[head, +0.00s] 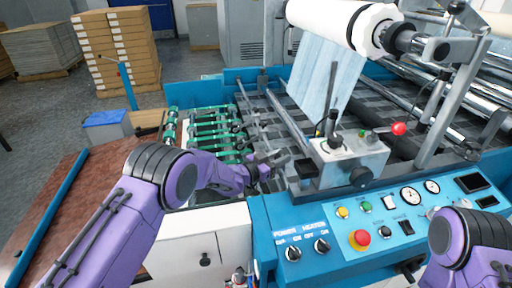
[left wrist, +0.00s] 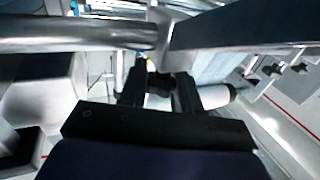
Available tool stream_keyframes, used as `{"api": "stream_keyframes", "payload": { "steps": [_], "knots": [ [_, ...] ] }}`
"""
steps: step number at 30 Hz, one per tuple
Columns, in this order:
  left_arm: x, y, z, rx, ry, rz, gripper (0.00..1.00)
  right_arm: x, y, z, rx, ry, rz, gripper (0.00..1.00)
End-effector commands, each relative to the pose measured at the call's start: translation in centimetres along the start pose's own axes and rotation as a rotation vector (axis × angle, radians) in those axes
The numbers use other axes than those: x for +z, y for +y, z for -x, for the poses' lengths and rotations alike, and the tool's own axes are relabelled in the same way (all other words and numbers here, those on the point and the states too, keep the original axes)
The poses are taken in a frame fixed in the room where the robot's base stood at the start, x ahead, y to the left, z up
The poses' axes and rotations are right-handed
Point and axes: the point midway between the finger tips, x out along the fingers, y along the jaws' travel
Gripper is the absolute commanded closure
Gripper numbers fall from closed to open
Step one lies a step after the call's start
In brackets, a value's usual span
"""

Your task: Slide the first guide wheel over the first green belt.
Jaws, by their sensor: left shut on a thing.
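The green belts (head: 208,128) run across the feed table at the left of the machine in the head view. Several dark guide wheels and grey bars sit beside and over them, too small to tell apart clearly. My left gripper (head: 268,163) reaches in beside the right end of the belts, near the grey bars. In the left wrist view its two dark fingers (left wrist: 160,90) are closed on a small dark piece (left wrist: 159,82), which looks like the first guide wheel, close under a metal bar (left wrist: 85,35). Its exact place over the belt is hidden. My right gripper is out of view.
The grey control box (head: 345,160) with levers stands just right of my left gripper. The blue control panel (head: 385,220) is in front. A white film roll (head: 335,20) hangs above. A brown board (head: 60,205) lies at left.

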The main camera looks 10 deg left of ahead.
Motion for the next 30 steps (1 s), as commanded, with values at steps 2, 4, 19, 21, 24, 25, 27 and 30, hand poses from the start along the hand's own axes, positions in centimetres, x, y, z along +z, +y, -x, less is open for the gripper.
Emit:
{"api": "stream_keyframes", "payload": {
  "steps": [2,4,19,21,24,25,27,30],
  "knots": [
    [0.0,0.8,-0.3,0.008,-0.002,-0.003,1.00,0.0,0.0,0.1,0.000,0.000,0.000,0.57],
    [0.1,1.0,-0.4,0.010,-0.002,-0.004,1.00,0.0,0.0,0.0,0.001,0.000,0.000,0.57],
    [0.0,0.8,-0.3,0.008,-0.002,-0.003,0.45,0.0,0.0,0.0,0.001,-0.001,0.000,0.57],
    [-0.1,0.8,-0.3,0.008,-0.001,-0.003,0.45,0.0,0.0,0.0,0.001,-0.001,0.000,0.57],
    [-0.9,0.8,-0.3,0.008,-0.001,-0.004,0.45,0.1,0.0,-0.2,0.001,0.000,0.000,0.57],
    [-1.4,0.8,-0.3,0.008,0.000,-0.005,0.45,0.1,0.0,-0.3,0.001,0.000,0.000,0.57],
    [-2.9,0.8,-0.3,0.008,0.001,-0.007,0.45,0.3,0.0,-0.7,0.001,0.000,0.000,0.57],
    [-4.9,2.1,0.8,0.010,-0.001,-0.006,0.45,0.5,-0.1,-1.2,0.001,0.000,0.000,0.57]
  ]
}}
